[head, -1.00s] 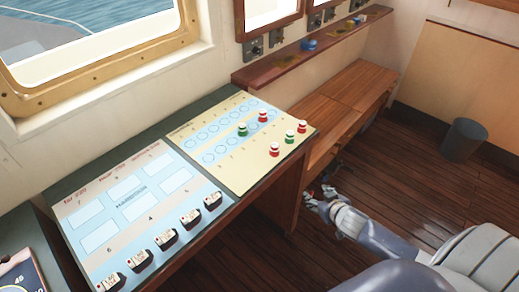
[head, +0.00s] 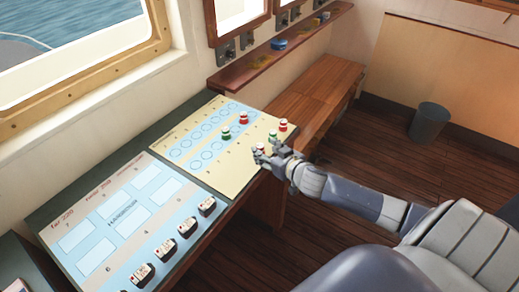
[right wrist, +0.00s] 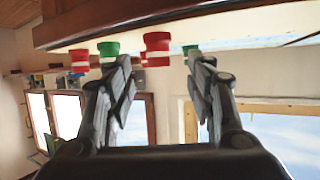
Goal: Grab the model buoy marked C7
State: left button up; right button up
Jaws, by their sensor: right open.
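Several small red or green model buoys with white bands stand on a cream and blue chart board: a green buoy (head: 226,133) and a red buoy (head: 243,118) on the blue strip, another red (head: 283,125) and green (head: 273,136) near the right edge. No C7 mark is readable. My right gripper (head: 264,154) is open at the board's near right edge, partly hiding a red buoy there. In the right wrist view a red buoy (right wrist: 157,49) shows between the open fingers, apparently beyond them; a green one (right wrist: 109,51) and a red one (right wrist: 80,61) are left. My left gripper is out of view.
The cream chart board (head: 233,180) adjoins a harbour board (head: 100,255) carrying several small dark blocks. A wooden shelf (head: 240,74) runs below the windows, with a bench (head: 310,90) beyond the desk. A grey bin (head: 428,122) stands on the floor.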

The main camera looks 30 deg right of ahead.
aim_at(261, 147)
jog(key=shift+w, duration=0.3)
jog(key=p+x, duration=0.1)
jog(key=x, duration=0.3)
jog(key=shift+d+r+p, duration=0.1)
jog(key=shift+p, duration=0.2)
jog(key=shift+w+f, duration=0.25)
jog(key=shift+w, duration=0.1)
jog(key=c, duration=0.9)
